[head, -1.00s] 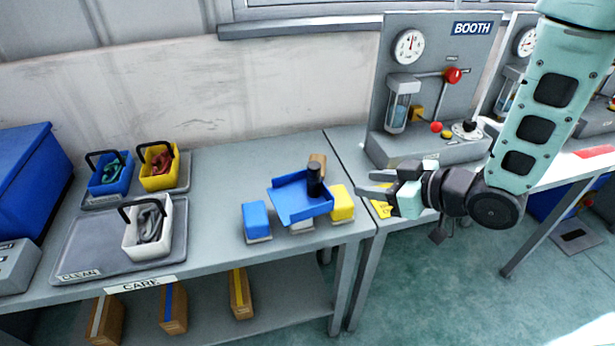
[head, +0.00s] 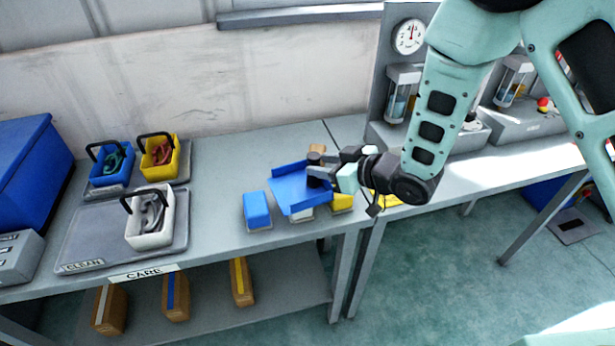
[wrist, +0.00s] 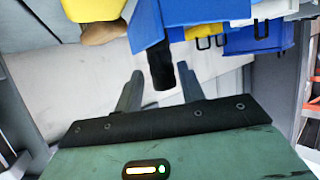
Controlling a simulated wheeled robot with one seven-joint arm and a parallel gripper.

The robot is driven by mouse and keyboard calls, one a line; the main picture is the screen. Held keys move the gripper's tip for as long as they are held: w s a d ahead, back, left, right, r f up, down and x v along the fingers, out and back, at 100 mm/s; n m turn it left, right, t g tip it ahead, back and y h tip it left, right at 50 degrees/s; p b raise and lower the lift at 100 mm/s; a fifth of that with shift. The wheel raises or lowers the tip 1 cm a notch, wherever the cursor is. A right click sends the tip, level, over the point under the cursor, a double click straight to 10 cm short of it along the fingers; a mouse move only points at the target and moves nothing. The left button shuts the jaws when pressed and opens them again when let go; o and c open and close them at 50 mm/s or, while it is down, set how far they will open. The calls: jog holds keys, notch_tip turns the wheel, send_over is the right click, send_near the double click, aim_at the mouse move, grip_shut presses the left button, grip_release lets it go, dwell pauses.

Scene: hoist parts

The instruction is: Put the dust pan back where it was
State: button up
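The dust pan (head: 290,195) has a blue tray and a black grip (head: 314,181). It sits at the right end of the grey CARE table, among small blocks. My gripper (head: 316,170) has come in from the right and is at the black grip. In the wrist view my gripper (wrist: 160,72) is open, with the end of the black grip (wrist: 161,65) between its two fingers and a gap on either side. The blue tray shows in the wrist view (wrist: 146,25) beyond the grip. I cannot tell what the pan rests on.
A blue block (head: 257,208) stands left of the pan, and a yellow block (head: 341,203) is at its right, partly hidden. A grey CLEAN tray (head: 80,238) with a white bucket (head: 150,232) lies left. The BOOTH panel (head: 381,110) stands behind my arm. The table middle is clear.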

aim_at(308, 163)
jog(key=p+x, duration=0.1)
jog(key=x, duration=0.4)
jog(key=shift+s+f+p, duration=0.15)
jog(key=shift+p, duration=0.2)
jog(key=shift+c, duration=0.3)
grip_shut()
